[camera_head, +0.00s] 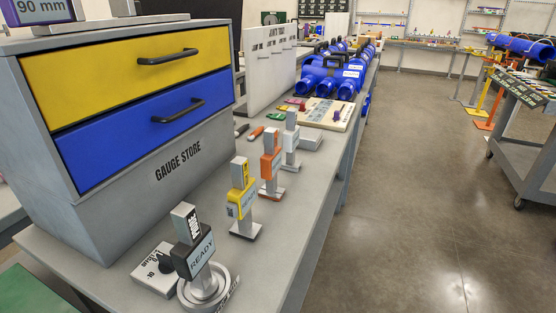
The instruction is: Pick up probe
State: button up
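No object in view is clearly labelled as the probe. Several upright handheld devices stand in a row on the grey bench. The nearest is a black and silver device (192,250) with a plate reading READY, standing on a round metal base (206,292). Behind it stand a yellow device (242,195), an orange device (271,164) and a white device (291,140), each on a small flat foot. I cannot tell which of them is the probe. My gripper is not in view.
A grey Gauge Store cabinet (180,155) with a yellow drawer (140,75) and a blue drawer (150,125), both shut, stands left of the devices. A small white block (150,272) lies beside the nearest device. Blue pipe fittings (330,85) lie farther back. The floor (410,220) at right is clear.

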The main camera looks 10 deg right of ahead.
aim_at(190, 255)
jog(key=i+l, duration=0.45)
jog(key=i, duration=0.3)
jog(key=i+u, duration=0.1)
jog(key=u, duration=0.6)
